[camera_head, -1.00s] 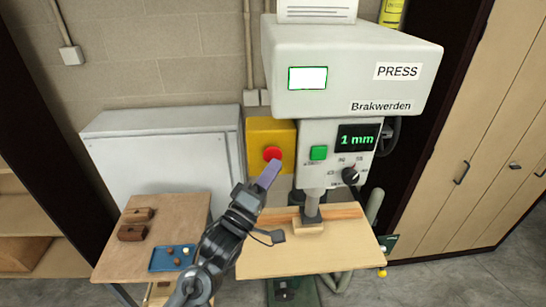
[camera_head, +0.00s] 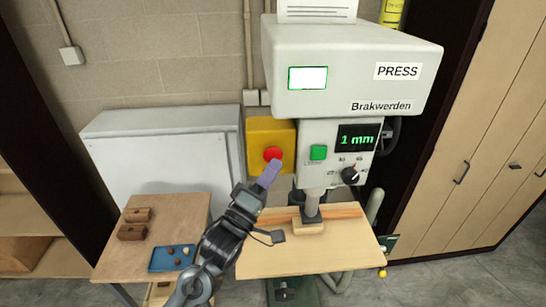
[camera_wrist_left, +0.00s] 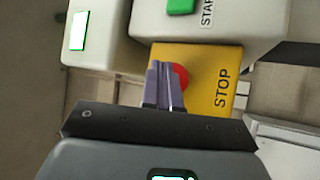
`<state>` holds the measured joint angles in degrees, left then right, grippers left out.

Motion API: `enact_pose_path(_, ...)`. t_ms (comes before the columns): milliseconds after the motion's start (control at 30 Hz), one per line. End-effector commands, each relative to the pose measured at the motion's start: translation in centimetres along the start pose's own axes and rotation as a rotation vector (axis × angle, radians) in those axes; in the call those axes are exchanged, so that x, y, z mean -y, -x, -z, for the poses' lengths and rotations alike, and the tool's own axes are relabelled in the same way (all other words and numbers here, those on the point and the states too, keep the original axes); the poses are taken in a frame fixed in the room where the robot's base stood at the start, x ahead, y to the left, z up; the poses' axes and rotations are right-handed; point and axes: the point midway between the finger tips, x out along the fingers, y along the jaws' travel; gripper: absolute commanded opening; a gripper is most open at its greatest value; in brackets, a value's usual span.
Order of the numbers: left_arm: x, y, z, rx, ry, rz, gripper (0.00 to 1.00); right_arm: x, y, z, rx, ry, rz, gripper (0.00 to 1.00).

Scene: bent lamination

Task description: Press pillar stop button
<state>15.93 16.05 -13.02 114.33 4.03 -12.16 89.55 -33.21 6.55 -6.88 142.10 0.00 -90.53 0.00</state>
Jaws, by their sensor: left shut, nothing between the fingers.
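The red stop button (camera_head: 272,153) sits on a yellow box (camera_head: 258,132) at the left side of the press. In the left wrist view the red button (camera_wrist_left: 181,76) is partly hidden behind my fingers, on the yellow plate marked STOP (camera_wrist_left: 213,97). My left gripper (camera_head: 271,170) is shut and empty, its purple fingertips just below and in front of the button in the head view. In the left wrist view my left gripper (camera_wrist_left: 160,68) overlaps the button's left edge. I cannot tell whether the tips touch it. My right gripper is not in view.
The press (camera_head: 350,65) shows "1 mm" beside a green button (camera_head: 319,152). Its ram stands on a wooden piece on the light wood table (camera_head: 300,262). A grey cabinet (camera_head: 160,160) and a small table (camera_head: 125,260) with a blue tray (camera_head: 155,266) stand left.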

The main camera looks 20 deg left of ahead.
Motion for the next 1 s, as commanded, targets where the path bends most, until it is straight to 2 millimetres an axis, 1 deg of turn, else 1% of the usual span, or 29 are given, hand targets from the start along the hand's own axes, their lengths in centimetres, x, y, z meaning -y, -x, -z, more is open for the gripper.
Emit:
enact_pose_path(700, 0.00, -0.02, 0.02, 0.000, 0.000, 0.000, 0.00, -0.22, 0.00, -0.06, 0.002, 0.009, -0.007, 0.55)
enact_pose_path(1000, 0.29, -0.56, 0.42, -0.001, 0.001, 0.000, 0.00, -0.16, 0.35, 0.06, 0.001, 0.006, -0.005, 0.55)
